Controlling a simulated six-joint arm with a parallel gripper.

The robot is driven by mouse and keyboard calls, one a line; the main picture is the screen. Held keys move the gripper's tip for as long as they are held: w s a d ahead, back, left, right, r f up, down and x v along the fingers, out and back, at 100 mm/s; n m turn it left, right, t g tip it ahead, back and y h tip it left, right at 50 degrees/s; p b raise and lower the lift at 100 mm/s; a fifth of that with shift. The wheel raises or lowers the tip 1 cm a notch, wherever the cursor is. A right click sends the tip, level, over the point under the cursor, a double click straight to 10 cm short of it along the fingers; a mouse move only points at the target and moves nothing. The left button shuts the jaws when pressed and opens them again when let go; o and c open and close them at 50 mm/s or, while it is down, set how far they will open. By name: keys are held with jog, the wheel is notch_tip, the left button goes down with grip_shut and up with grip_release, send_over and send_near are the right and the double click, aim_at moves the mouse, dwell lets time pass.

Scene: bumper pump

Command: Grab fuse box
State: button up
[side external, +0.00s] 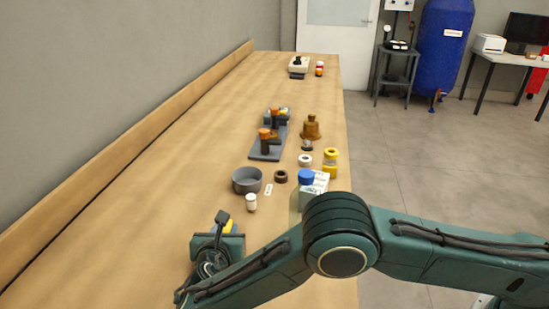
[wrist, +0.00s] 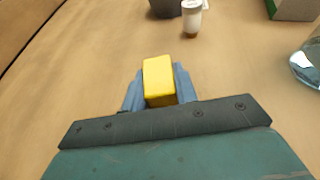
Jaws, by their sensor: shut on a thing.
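A small yellow box (wrist: 159,80), likely the fuse box, sits between the two blue-grey fingers of my gripper (wrist: 157,88) in the wrist view. The fingers are shut on its sides, and its top and front face show. In the side external view my gripper (side external: 226,228) is low at the near part of the bench, and a bit of yellow shows at its fingers. The lower part of the box is hidden by the fingers, and I cannot tell whether it touches the bench.
On the wooden bench (side external: 150,170), a white bottle (side external: 251,203) and a grey bowl (side external: 247,181) stand just beyond my gripper. A dark ring (side external: 281,177), a blue-capped container (side external: 307,178), yellow parts (side external: 330,162) and a brass bell-shaped part (side external: 311,128) stand farther back. The bench's left side is clear.

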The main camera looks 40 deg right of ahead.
notch_tip(320, 180, up, 20)
dwell(0.8)
dwell(0.5)
